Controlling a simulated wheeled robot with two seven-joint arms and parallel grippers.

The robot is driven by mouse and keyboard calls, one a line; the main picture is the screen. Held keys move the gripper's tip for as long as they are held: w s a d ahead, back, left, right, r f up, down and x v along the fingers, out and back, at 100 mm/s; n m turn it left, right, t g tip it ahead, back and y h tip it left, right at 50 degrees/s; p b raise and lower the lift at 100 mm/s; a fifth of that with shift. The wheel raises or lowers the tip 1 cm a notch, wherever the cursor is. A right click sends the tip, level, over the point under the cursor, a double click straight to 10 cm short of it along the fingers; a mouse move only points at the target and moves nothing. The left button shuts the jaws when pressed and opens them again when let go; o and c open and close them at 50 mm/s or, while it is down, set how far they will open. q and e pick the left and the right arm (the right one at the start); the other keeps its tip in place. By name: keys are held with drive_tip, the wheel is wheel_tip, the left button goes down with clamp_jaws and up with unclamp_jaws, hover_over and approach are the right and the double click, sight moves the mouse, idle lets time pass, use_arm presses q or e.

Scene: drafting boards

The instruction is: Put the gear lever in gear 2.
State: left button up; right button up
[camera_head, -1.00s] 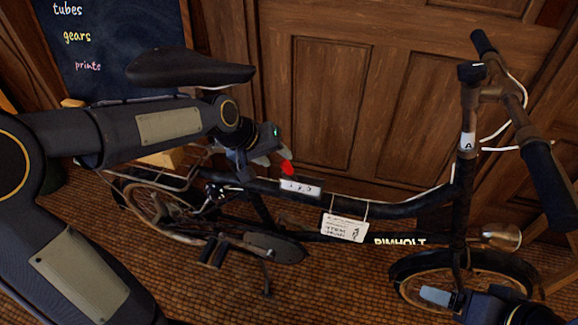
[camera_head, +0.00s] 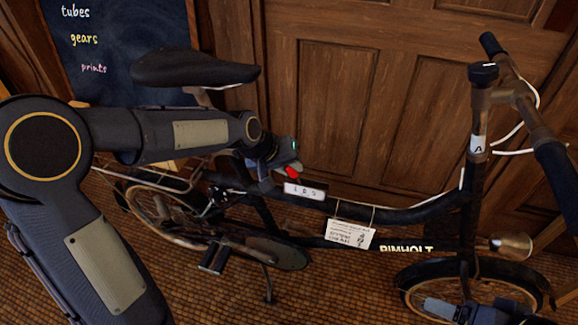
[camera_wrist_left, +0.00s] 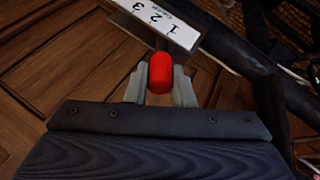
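The gear lever's red knob (camera_head: 292,171) stands by the white plate marked 1, 2, 3 (camera_head: 305,192) on the bicycle's frame tube. The knob appears near the 1 end of the plate; its exact slot is hidden. My left gripper (camera_head: 283,172) is at the knob. In the left wrist view, the red knob (camera_wrist_left: 161,73) sits between the two grey fingertips (camera_wrist_left: 160,88), which look closed against its sides. The number plate (camera_wrist_left: 158,22) lies just beyond. My right gripper (camera_head: 440,309) shows only in part at the bottom right, away from the lever.
The black bicycle's saddle (camera_head: 195,68) is above my left forearm, and its handlebar (camera_head: 525,115) is at the right. A paper tag (camera_head: 350,234) hangs from the tube. A wooden door (camera_head: 335,100) and a chalkboard (camera_head: 110,45) stand behind.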

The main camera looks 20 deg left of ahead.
use_arm(q)
clamp_jaws()
drive_tip(key=d+r+y+p, duration=0.1)
drive_tip(key=p, duration=0.2)
drive_tip(key=shift+s+d+p, duration=0.1)
drive_tip(key=shift+p, duration=0.25)
drive_tip(key=shift+d+m+y, duration=0.25)
drive_tip(key=shift+m+y, duration=0.05)
drive_tip(key=shift+d+f+y+p, duration=0.1)
drive_tip(key=shift+d+y+p, duration=0.25)
drive_tip(key=shift+d+y, duration=0.15)
drive_tip(key=shift+d+m+y+b, duration=0.3)
drive_tip(key=shift+d+y+b, duration=0.3)
drive_tip(key=shift+d+y, duration=0.25)
drive_tip(key=shift+y, duration=0.45)
